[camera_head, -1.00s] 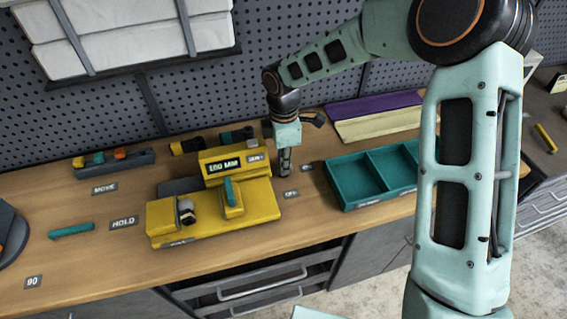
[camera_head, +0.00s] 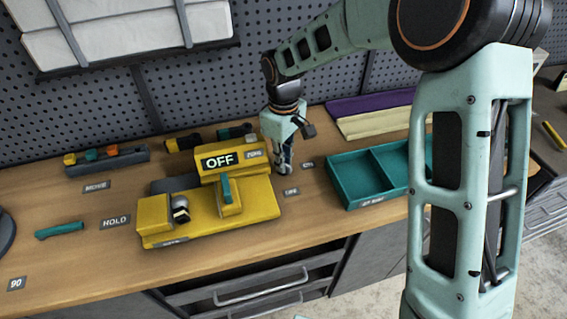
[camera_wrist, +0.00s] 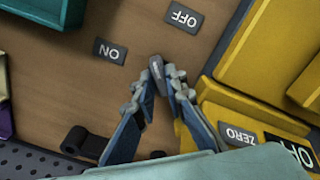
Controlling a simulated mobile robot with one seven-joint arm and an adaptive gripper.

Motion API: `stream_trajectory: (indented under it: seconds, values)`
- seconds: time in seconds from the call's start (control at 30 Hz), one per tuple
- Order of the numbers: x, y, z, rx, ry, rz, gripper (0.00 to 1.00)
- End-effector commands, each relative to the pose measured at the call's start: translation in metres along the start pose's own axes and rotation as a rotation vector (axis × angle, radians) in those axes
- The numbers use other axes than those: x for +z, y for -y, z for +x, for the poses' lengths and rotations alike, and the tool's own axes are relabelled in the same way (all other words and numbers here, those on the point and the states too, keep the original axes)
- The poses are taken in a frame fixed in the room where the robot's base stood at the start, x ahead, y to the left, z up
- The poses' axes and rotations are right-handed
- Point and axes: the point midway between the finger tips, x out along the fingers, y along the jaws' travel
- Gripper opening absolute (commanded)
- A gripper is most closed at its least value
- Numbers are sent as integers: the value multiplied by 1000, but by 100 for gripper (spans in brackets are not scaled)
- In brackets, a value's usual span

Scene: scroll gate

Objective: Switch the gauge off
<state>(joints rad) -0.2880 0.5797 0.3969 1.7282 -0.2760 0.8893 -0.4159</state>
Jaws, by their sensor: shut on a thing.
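The yellow gauge (camera_head: 207,214) sits on the wooden bench, and its display (camera_head: 220,160) reads OFF. A teal lever (camera_head: 227,190) stands upright on its front block. My gripper (camera_head: 285,168) points down just right of the gauge's display housing. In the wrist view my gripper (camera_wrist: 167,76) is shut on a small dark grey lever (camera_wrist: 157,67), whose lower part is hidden. An OFF label (camera_wrist: 183,17) and an ON label (camera_wrist: 110,51) lie on the bench near it. The ZERO label (camera_wrist: 239,136) is beside the display.
A teal divided tray (camera_head: 352,188) stands close right of my gripper. A grey rack (camera_head: 107,160) with coloured pieces is at the back left. A teal bar (camera_head: 59,229) lies by the HOLD label (camera_head: 115,222). The pegboard wall rises behind.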

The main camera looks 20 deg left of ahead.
Motion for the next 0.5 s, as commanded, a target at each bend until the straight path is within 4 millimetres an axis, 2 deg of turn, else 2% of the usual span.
stream_trajectory:
  seconds: [0.5]
  values:
    - [-1,0,1,1,-2,456,0]
